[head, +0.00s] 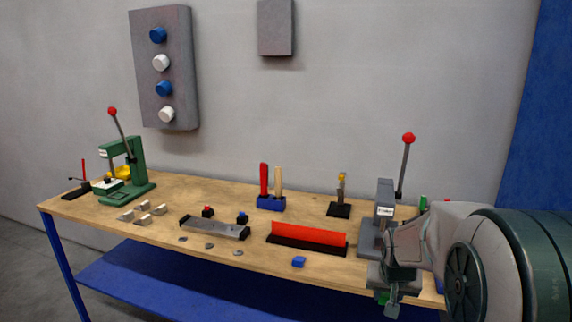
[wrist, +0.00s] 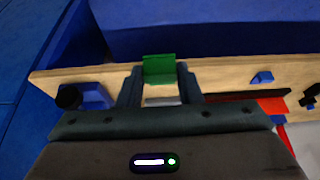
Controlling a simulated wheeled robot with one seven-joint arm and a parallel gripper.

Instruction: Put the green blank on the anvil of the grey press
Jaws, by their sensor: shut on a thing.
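My gripper (wrist: 160,84) is shut on the green blank (wrist: 159,69), which sits between its fingertips in the wrist view. The grey press (head: 385,196), with a red-knobbed lever, stands at the bench's right end, just behind my gripper. My arm and gripper cover much of the press's lower front, so its anvil cannot be made out clearly.
The wooden bench (head: 175,227) also carries a green press (head: 137,165) at left, a red-topped black bar (head: 308,236), a blue block (head: 299,262), a grey fixture (head: 214,229) and a blue tool holder (head: 271,203). A blue shelf (head: 160,282) lies below.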

